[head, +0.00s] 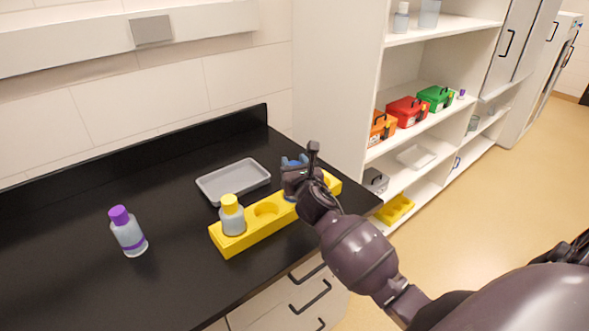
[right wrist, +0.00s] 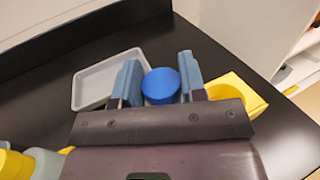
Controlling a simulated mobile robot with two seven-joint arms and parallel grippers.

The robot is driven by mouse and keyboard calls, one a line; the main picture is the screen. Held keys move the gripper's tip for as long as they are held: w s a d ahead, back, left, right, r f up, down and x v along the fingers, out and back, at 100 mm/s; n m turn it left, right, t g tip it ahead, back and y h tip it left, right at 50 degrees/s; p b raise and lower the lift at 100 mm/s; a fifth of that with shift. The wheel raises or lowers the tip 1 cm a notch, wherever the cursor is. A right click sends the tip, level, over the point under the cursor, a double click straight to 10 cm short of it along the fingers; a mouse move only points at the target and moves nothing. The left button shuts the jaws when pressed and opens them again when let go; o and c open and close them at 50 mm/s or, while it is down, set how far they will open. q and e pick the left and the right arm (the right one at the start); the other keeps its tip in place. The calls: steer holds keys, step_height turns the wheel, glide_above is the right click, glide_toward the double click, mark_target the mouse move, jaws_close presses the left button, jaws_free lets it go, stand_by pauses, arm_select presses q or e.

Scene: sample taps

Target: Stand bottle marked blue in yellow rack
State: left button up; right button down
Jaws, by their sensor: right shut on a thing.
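My right gripper (head: 294,165) is over the far part of the yellow rack (head: 262,230). In the right wrist view its two blue fingers (right wrist: 158,68) are shut on the bottle with the blue cap (right wrist: 161,87), one finger on each side. The bottle's body is hidden under the cap and behind the gripper, so I cannot tell whether it is seated in a hole. The rack also shows right of the fingers (right wrist: 236,88). A yellow-capped bottle (head: 232,217) stands upright at the rack's near left end. An empty hole shows beside it. My left gripper is not in view.
A purple-capped bottle (head: 128,232) stands on the black counter (head: 60,270) at left. An empty grey tray (head: 233,181) lies behind the rack. White shelves (head: 440,110) with red (head: 407,111), orange (head: 381,126) and green (head: 436,97) boxes stand at right.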

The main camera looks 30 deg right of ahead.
steer(key=shift+f, duration=0.4)
steer(key=shift+f, duration=0.15)
steer(key=c, duration=0.7)
jaws_free()
steer(key=v, duration=1.2)
